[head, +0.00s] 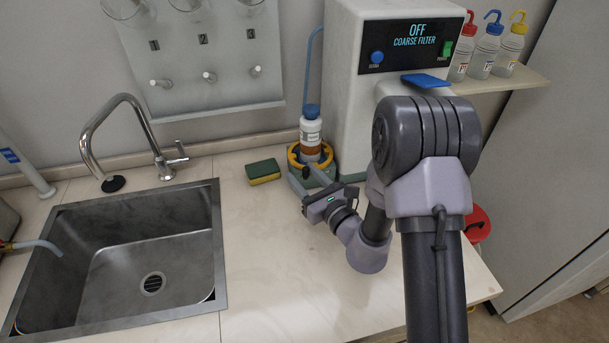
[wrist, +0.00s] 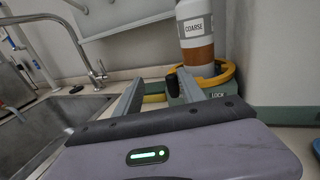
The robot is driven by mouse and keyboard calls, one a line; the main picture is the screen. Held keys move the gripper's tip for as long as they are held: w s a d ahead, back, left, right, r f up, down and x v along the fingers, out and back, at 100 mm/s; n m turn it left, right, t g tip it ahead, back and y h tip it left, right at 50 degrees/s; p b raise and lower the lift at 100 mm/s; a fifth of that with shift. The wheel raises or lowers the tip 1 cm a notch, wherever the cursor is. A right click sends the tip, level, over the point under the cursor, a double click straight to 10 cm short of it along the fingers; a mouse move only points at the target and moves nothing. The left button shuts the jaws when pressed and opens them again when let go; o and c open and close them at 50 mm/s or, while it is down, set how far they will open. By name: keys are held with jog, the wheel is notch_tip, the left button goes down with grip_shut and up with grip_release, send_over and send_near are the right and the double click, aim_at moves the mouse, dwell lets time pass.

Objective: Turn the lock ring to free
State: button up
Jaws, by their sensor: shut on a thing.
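The yellow lock ring (head: 293,156) sits around the foot of a white bottle with a brown band (head: 310,132), beside the spectrometer. The ring also shows in the wrist view (wrist: 226,74), with a black knob (wrist: 172,84) at its near side. Its green base (wrist: 217,88) carries the word LOCK. My gripper (head: 303,174) reaches in low from the front right. In the wrist view its fingers (wrist: 160,77) stand on either side of the ring's near part and knob, shut on it. The fingers hide part of the ring, and the exact contact is hard to see.
The white spectrometer (head: 345,85), reading OFF and COARSE FILTER, stands close to the right of the ring. A sponge (head: 263,172) lies to its left. A sink (head: 130,255) with a faucet (head: 145,130) is farther left. The front counter (head: 270,265) is clear.

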dwell(0.4)
jog(key=shift+s+d, duration=0.15)
jog(key=shift+s, duration=0.05)
jog(key=p+v, duration=0.7)
jog(key=v, duration=1)
